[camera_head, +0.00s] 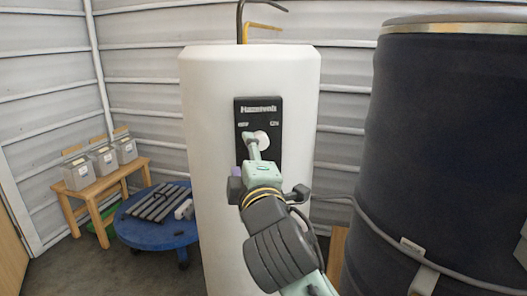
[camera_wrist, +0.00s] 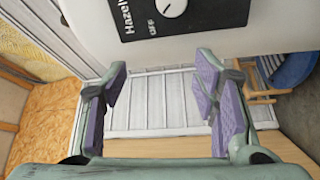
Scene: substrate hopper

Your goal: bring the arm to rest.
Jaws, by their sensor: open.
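My gripper (camera_head: 250,158) is in front of the tall white hopper (camera_head: 215,130), near its black control panel (camera_head: 259,108). A pale round knob (camera_head: 263,137) shows on the panel, partly behind a finger in the head view. In the wrist view, my gripper (camera_wrist: 162,95) is open, its purple pads wide apart with nothing between them. The panel (camera_wrist: 185,18) and the white knob (camera_wrist: 173,6) are at the top of that view, beyond the fingers. The knob's upper edge is cut off there, and its setting is unclear.
A large dark drum (camera_head: 440,150) stands close on the right, with a grey pipe or cable (camera_head: 400,250) before it. A blue round table (camera_head: 150,232) with dark bars and a wooden bench (camera_head: 95,183) with grey bins stand left. Some floor between is free.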

